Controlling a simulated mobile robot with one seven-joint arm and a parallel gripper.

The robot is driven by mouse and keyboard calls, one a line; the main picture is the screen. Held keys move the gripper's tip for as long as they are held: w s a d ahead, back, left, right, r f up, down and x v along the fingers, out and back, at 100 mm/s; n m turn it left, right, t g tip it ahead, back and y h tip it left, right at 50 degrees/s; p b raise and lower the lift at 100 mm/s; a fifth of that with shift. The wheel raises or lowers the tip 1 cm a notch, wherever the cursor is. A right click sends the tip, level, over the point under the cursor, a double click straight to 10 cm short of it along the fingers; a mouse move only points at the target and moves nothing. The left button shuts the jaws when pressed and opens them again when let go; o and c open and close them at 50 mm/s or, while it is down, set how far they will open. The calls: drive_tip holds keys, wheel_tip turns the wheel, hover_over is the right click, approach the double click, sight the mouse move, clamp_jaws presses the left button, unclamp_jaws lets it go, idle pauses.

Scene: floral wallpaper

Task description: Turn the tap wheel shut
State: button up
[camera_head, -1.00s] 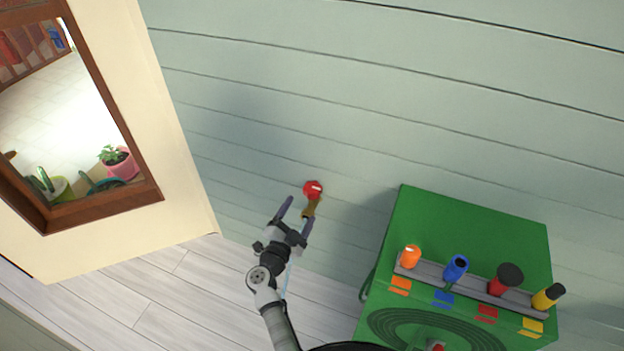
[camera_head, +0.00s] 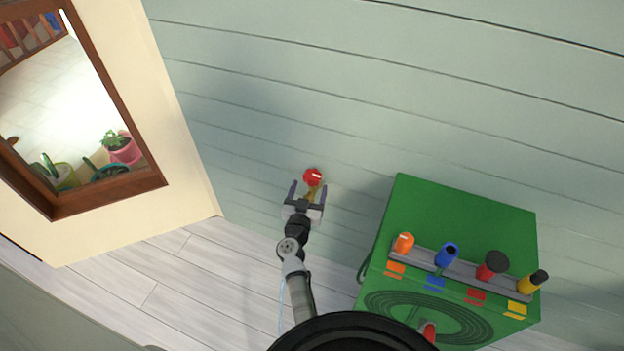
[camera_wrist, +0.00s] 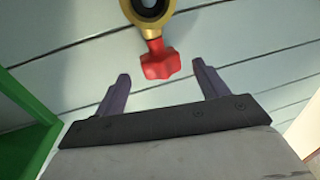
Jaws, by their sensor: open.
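The red tap wheel (camera_head: 313,176) is on a brass tap (camera_head: 311,192) at the pale green wall. In the wrist view the red wheel (camera_wrist: 160,61) hangs from the yellow tap body (camera_wrist: 148,12), with the round spout opening at the top edge. My gripper (camera_head: 308,184) is open just in front of the tap. In the wrist view its two purple fingers (camera_wrist: 162,80) stand apart, with the wheel ahead of and roughly between their tips. I see no clear contact between the fingers and the wheel.
A wood-framed mirror or window (camera_head: 75,120) is on the cream wall at left. Wooden floor (camera_head: 190,265) lies below.

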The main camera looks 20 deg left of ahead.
sight(310, 184)
drive_tip(key=w, duration=0.4)
drive_tip(key=shift+w+a+b, duration=0.3)
drive_tip(key=shift+w+b, duration=0.1)
drive_tip(key=c, duration=1)
